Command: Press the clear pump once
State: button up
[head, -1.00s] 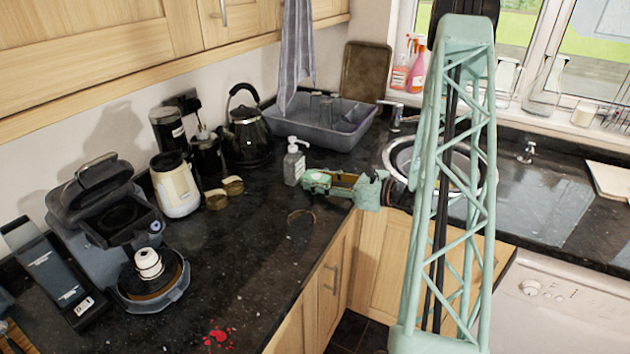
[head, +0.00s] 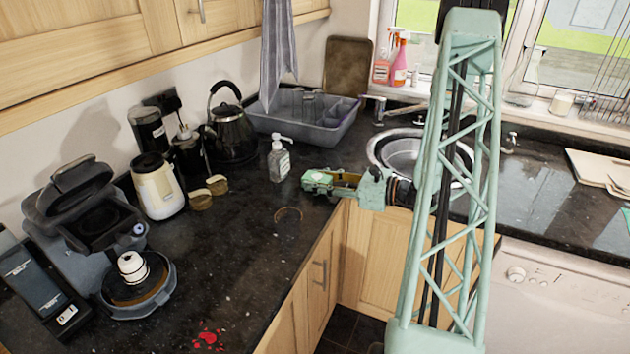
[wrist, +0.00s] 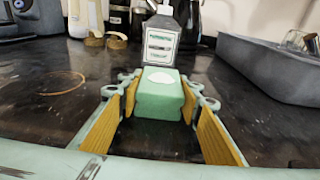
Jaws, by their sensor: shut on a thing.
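The clear pump bottle (head: 279,162), with a white pump head and a label, stands upright on the dark counter. In the wrist view, the pump bottle (wrist: 160,42) stands straight ahead, its top cut off by the frame edge. My green gripper (head: 338,186) is low over the counter, right of the bottle and apart from it. In the wrist view, my gripper (wrist: 160,108) has its yellow-padded fingers on either side of a green block (wrist: 160,115) with a white patch on top. It is shut on this block, which hides the bottle's lower front.
A dark pump bottle (head: 187,152), a kettle (head: 231,132) and brass cups (head: 208,192) stand left of the clear pump. A grey basin (head: 300,122) is behind it, and the sink (head: 388,150) is to the right. Counter in front of the bottle is mostly bare.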

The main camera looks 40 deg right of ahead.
dwell(0.3)
jog(key=o, duration=0.9)
jog(key=shift+s+d, duration=0.1)
jog(key=shift+s, duration=0.05)
jog(key=shift+v, duration=5.85)
